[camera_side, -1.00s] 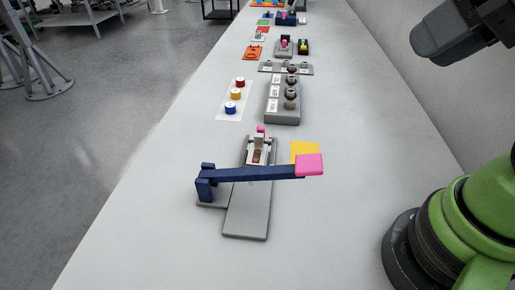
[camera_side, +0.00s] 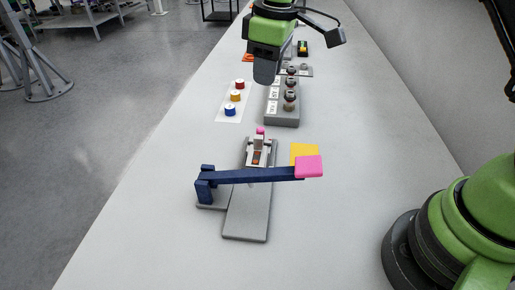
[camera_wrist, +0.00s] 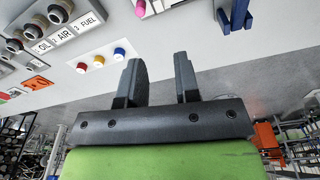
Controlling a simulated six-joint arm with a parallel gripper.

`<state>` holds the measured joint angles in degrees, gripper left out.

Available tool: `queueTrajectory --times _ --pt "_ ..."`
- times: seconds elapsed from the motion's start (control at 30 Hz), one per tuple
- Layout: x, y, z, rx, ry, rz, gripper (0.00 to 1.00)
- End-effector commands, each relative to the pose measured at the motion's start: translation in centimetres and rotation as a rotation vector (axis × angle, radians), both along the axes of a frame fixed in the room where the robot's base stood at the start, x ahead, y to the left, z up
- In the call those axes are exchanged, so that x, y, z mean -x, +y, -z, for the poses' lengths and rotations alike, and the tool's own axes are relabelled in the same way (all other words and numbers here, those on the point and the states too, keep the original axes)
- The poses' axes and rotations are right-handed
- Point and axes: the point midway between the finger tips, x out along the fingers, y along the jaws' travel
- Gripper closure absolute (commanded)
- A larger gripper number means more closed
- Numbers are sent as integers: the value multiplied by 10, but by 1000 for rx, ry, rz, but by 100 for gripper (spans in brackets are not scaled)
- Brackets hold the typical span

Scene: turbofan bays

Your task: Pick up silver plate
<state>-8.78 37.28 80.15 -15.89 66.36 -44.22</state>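A flat grey slab (camera_side: 247,215) lies on the table in the lower middle of the side view. It is the likeliest silver plate, though I cannot be sure. A dark blue bar (camera_side: 250,175) with a pink end (camera_side: 309,166) crosses above it and hides part of it. A small grey fixture with a pink top (camera_side: 261,131) stands at its far end. My gripper (camera_side: 265,80) is over the table, beyond the slab. In the wrist view my gripper (camera_wrist: 159,78) has two dark fingers apart with nothing between them.
A labelled panel with dark knobs (camera_side: 290,93) and a white strip with red, yellow and blue buttons (camera_side: 236,97) lie near my gripper. A yellow square (camera_side: 303,149) lies behind the pink end.

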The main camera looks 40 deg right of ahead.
Motion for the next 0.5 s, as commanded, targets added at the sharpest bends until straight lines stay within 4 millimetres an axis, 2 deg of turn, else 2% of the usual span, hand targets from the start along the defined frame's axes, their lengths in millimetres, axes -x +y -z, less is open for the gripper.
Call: queueTrajectory --times 0.03,0.13,0.5 --pt "-7 3 19 16 29 -45 70" --pt "-16 8 46 39 63 -121 70" --pt "-22 10 99 58 98 -192 70"
